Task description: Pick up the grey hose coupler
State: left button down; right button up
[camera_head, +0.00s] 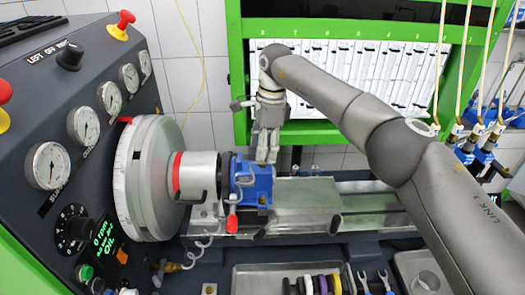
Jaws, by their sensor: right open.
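My right gripper (267,158) points down just above and behind the blue pump (257,186), which is mounted on the bench at the end of the silver drive shaft. Its fingers are open; whether anything lies between them is too small to tell. A small grey curved fitting (241,178) sits at the left side of the pump; I cannot tell whether it is the grey hose coupler. A red-tipped lever (232,222) hangs below the pump. My left gripper is not in view.
The control panel with gauges (48,165) and the large white dial wheel (140,178) stand at left. Trays (246,276) with coloured rings and wrenches lie at the front. Hoses with blue-brown ends (478,133) hang at right. The metal rail (370,203) is clear.

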jog(key=shift+f+p, duration=0.35)
jog(key=shift+f, duration=0.2)
jog(key=shift+a+f, duration=0.2)
jog(key=shift+f, duration=0.35)
grip_shut()
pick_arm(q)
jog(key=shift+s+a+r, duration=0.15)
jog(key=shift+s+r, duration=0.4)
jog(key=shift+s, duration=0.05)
